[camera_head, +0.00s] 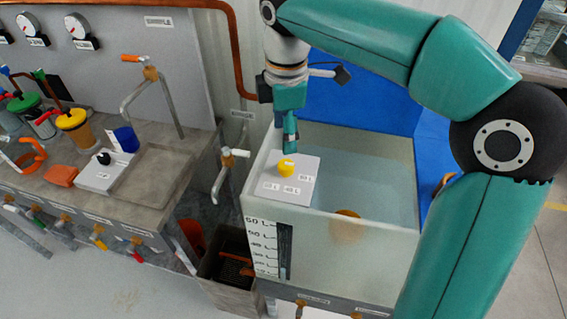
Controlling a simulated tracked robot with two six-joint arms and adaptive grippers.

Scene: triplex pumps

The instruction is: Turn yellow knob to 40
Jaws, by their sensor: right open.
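The yellow knob (286,168) sits on a pale control plate (292,187) at the near left corner of a water tank. Small labels are on the plate around the knob; their numbers are too small to read surely. My right gripper (290,143) points down just above and behind the knob, close to it. I cannot tell whether it touches the knob. It is open, with its fingers seen nearly edge-on. My left gripper is not in view.
The water tank (330,245) has a level scale on its front and an orange ball (347,226) inside. A copper pipe (236,60) runs at the left of my right arm. A workbench (60,190) with a sink, taps and a black knob (103,158) stands at left.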

